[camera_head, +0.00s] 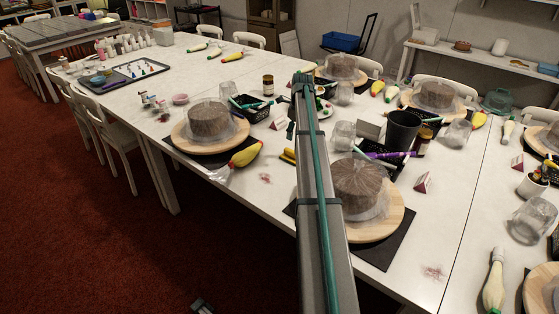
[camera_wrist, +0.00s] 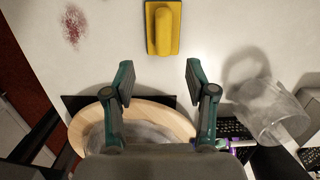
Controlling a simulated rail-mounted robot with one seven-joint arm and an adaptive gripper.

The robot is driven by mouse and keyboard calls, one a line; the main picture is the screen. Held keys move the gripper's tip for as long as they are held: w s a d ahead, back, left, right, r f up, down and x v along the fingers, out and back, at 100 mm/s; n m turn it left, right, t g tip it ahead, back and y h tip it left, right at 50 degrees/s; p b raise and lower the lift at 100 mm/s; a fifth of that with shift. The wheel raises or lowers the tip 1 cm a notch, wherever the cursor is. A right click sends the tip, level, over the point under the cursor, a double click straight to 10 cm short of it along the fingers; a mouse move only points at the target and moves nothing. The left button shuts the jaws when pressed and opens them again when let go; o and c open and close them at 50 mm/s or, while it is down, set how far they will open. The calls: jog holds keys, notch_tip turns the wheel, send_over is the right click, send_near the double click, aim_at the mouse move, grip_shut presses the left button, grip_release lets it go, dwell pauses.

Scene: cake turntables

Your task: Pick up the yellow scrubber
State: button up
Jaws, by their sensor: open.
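The yellow scrubber (camera_wrist: 163,27) lies on the white table (camera_wrist: 110,40) at the top middle of the wrist view, its raised handle facing up. In the head view, a small yellow part of it (camera_head: 288,156) shows just left of my arm, which hides the rest. My gripper (camera_wrist: 159,80) is open and empty in the wrist view. Its two fingers are spread on either side of the scrubber's line, and the scrubber is beyond the fingertips, apart from them. I cannot make out my gripper in the head view.
A wooden turntable (camera_wrist: 178,118) with a plastic-wrapped cake lies below the fingers. A clear cup (camera_wrist: 272,110) and a black basket (camera_wrist: 232,128) are at right. The table around the scrubber is clear, with a red smear (camera_wrist: 74,25) to the left.

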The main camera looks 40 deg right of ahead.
jog(key=shift+w+d+f, duration=0.25)
jog(key=shift+w+f, duration=0.15)
jog(key=shift+w, duration=0.05)
send_over(291, 151)
jog(key=f, duration=0.4)
jog(key=shift+s+d+p, duration=0.25)
jog(key=shift+d+p, duration=0.05)
jog(key=shift+p, duration=0.05)
jog(key=shift+w+a+f+p, duration=0.1)
jog(key=shift+f+p, duration=0.15)
jog(key=shift+f, duration=0.8)
jog(key=shift+w+f+p, duration=0.15)
jog(key=shift+f+p, duration=0.15)
jog(key=shift+f, duration=0.7)
jog(key=shift+w+a+f+p, duration=0.1)
jog(key=shift+f+p, duration=0.15)
jog(key=shift+f, duration=0.8)
grip_shut()
